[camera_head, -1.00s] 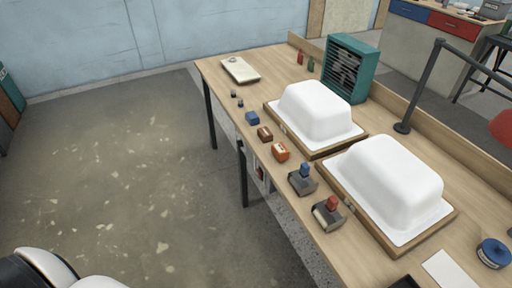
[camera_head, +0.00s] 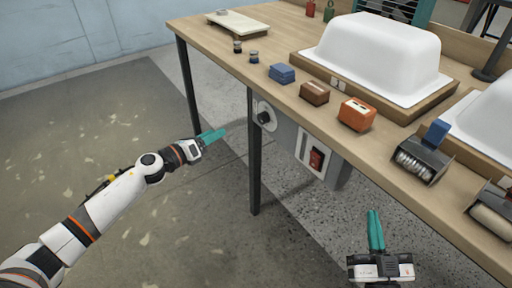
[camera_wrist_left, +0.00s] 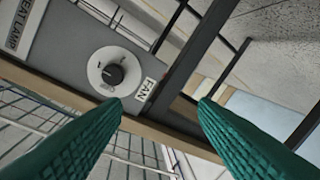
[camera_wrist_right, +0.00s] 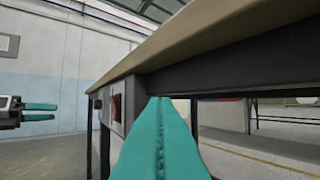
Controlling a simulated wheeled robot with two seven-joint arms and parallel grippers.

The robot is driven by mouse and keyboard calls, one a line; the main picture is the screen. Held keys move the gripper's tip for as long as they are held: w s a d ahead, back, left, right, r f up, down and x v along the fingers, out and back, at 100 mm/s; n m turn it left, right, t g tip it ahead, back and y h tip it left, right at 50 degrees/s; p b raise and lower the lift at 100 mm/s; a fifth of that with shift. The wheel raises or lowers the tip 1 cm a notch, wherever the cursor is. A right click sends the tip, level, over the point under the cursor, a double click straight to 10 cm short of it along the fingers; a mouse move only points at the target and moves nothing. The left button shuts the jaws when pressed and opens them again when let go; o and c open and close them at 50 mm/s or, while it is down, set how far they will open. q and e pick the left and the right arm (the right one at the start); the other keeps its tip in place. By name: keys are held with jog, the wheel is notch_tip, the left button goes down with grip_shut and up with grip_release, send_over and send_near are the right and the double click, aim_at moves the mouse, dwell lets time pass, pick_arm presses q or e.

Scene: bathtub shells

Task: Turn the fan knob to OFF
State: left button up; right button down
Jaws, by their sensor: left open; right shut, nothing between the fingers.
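The fan knob (camera_head: 264,117) is a black knob on a round pale dial on a grey control box (camera_head: 285,137) under the table's front edge. In the left wrist view the knob (camera_wrist_left: 113,75) sits beside a white FAN label (camera_wrist_left: 146,90); its dial marks are too small to read. My left gripper (camera_head: 213,135) is open and empty, left of the knob and apart from it; its teal fingers (camera_wrist_left: 158,104) frame the lower left wrist view. My right gripper (camera_head: 376,214) is shut and empty, in front of the table and right of the box.
A red rocker switch (camera_head: 316,159) is on the same box. A black table leg (camera_head: 254,165) stands close to the knob. The wooden table (camera_head: 225,58) carries white tub shells (camera_head: 375,55) and several small blocks. The floor at left is clear.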

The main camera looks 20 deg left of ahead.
pick_arm(q)
jog(key=s+d+r+m+g+h+b, duration=0.1)
jog(key=s+d+r+m+h+b, duration=0.15)
jog(key=d+m+b, duration=0.4)
jog(key=m+p, duration=0.2)
send_near(260, 119)
jog(key=shift+h, duration=0.25)
jog(key=x, duration=0.4)
jog(key=shift+w+a+r, duration=0.1)
jog(key=shift+w+a, duration=0.05)
jog(key=x, duration=0.3)
jog(key=shift+w+d, duration=0.55)
jog(key=shift+w, duration=0.15)
pick_arm(e)
jog(key=s+d+r+t+y, duration=0.1)
jog(key=s+r+t, duration=0.3)
jog(key=r, duration=0.3)
jog(key=shift+s+d+r, duration=0.2)
jog(key=shift+s+r, duration=0.05)
jog(key=shift+s, duration=0.65)
